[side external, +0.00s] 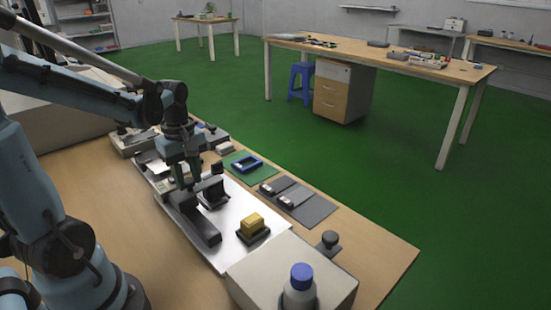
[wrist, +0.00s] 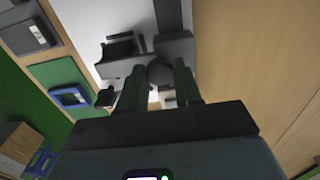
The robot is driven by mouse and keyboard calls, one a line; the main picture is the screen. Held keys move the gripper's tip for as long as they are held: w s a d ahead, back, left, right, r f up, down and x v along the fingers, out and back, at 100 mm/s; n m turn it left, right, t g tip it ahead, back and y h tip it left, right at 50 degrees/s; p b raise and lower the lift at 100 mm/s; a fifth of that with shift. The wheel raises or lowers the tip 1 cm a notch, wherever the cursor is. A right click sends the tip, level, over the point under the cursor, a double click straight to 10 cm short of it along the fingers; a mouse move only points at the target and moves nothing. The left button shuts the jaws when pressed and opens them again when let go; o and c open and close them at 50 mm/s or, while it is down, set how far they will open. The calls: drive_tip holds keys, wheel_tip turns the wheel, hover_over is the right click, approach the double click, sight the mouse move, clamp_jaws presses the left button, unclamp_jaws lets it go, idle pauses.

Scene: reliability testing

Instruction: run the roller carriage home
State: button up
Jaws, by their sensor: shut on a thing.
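The roller carriage (wrist: 175,48) is a grey block with a round dark knob (wrist: 160,74), seen in the wrist view at the near end of a dark rail. The rail (side external: 203,228) runs across a white plate (side external: 232,243) in the side view. My gripper (side external: 187,184) points down at the rail's far end. In the wrist view my gripper (wrist: 157,75) has its fingers on either side of the knob and is shut on it. In the side view the fingers largely hide the carriage and knob.
A dark cradle (side external: 213,193) stands right beside the rail. A yellow block (side external: 252,222) sits in a black holder on the plate. A blue frame (side external: 246,164) lies on a green mat. A pale box (side external: 255,275) and a blue-capped bottle (side external: 301,274) stand at the near end.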

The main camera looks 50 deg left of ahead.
drive_tip(key=d, duration=0.9)
drive_tip(key=shift+d, duration=0.5)
idle(0.4)
drive_tip(key=o, duration=0.6)
drive_tip(key=shift+c, duration=0.2)
wheel_tip(320, 180, up, 5)
idle(0.4)
